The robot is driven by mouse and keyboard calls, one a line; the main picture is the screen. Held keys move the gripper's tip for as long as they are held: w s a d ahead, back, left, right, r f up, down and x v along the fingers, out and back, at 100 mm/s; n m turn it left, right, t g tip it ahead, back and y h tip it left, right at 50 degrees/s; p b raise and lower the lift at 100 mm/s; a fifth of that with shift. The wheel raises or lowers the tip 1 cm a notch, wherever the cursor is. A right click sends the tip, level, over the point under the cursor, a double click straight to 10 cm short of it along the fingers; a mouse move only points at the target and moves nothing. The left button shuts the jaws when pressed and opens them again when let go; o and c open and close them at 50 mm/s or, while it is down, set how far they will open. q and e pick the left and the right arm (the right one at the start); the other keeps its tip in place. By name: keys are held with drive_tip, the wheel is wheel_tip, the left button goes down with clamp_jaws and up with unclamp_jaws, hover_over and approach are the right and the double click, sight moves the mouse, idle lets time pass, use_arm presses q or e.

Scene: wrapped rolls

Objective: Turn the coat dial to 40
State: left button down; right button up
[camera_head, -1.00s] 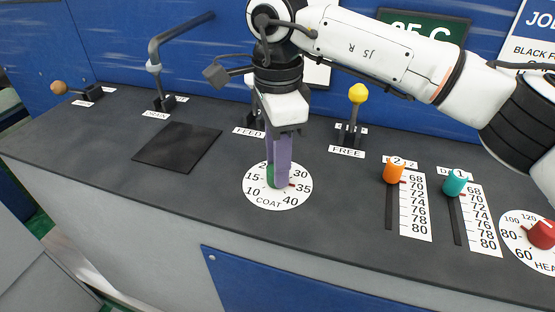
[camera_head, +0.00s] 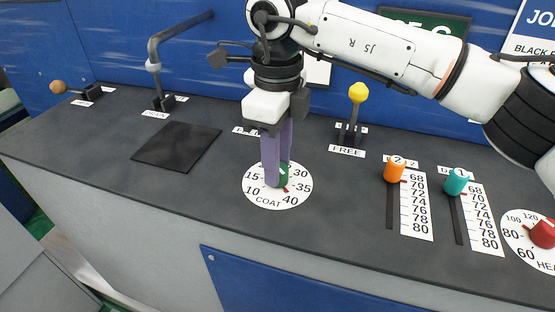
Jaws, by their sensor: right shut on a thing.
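The coat dial is a round white scale plate (camera_head: 262,202) lying on the dark counter, marked 10 to 40, with a green knob (camera_head: 283,178) at its middle. A small red pointer on the knob's edge points to the lower right, between 35 and 40. My right gripper (camera_head: 277,181) reaches down from above, its purple fingers shut on the green knob and hiding part of it and of the upper numbers. My left gripper is not in view.
An orange slider (camera_head: 394,170) and a teal slider (camera_head: 455,182) stand to the right, with a red heat knob (camera_head: 541,234) beyond them. A yellow-topped lever (camera_head: 357,93) is behind. A dark square pad (camera_head: 177,145) lies to the left.

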drive_tip(key=shift+m, duration=0.6)
drive_tip(key=o, duration=1.1)
drive_tip(key=shift+c, duration=0.2)
drive_tip(key=shift+r, duration=0.1)
wheel_tip(320, 180, up, 10)
drive_tip(key=shift+p, duration=0.3)
